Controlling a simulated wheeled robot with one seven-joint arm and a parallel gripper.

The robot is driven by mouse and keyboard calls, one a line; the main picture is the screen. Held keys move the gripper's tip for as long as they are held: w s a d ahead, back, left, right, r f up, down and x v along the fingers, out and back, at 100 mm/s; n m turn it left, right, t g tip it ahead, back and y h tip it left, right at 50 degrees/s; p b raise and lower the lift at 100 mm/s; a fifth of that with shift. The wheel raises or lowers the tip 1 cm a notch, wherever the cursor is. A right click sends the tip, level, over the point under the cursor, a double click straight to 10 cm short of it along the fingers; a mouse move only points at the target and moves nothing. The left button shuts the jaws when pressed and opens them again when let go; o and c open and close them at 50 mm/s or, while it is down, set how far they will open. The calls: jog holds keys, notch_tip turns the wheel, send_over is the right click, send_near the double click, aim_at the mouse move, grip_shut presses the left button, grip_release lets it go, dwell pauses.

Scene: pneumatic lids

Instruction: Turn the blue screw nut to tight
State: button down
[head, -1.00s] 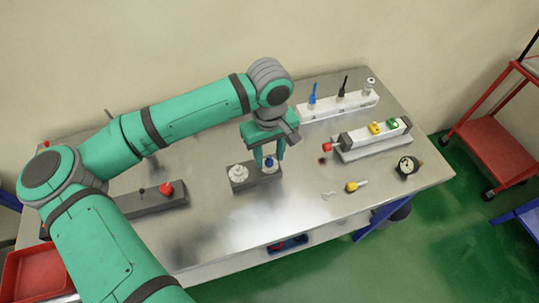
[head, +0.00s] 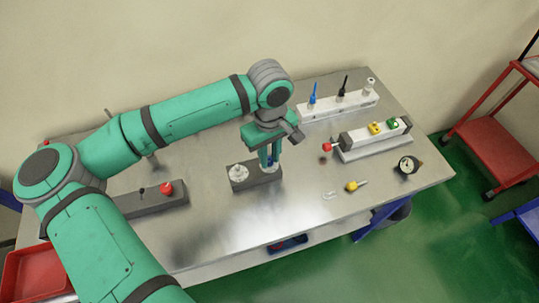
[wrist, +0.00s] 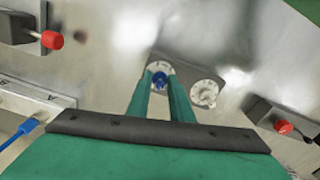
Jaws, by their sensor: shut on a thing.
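The blue screw nut (wrist: 159,80) sits on a white round base at one end of a dark grey block (head: 241,185). My gripper (head: 270,162) points down over it, and its two green fingers are shut on the nut from either side. In the head view the fingers mostly hide the nut. In the wrist view the gripper (wrist: 160,84) has the blue nut between its fingertips. A white fitting (head: 239,173) stands on the same block, to the left of my fingers. I cannot read any tight mark.
A white rack (head: 335,109) with blue and black tools stands behind. To the right are a white valve block (head: 372,143) with a red knob, a yellow-handled piece (head: 352,186) and a gauge (head: 406,166). A red-button box (head: 155,200) lies left. The table's front middle is clear.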

jog(key=n, duration=0.6)
jog(key=shift+w+n, duration=0.15)
jog(key=shift+n, duration=0.25)
jog(key=n, duration=0.2)
jog(key=shift+a+n, duration=0.1)
jog(key=shift+n, duration=0.3)
jog(key=n, duration=0.4)
jog(key=shift+n, duration=2.3)
jog(key=c, duration=1.6)
grip_release()
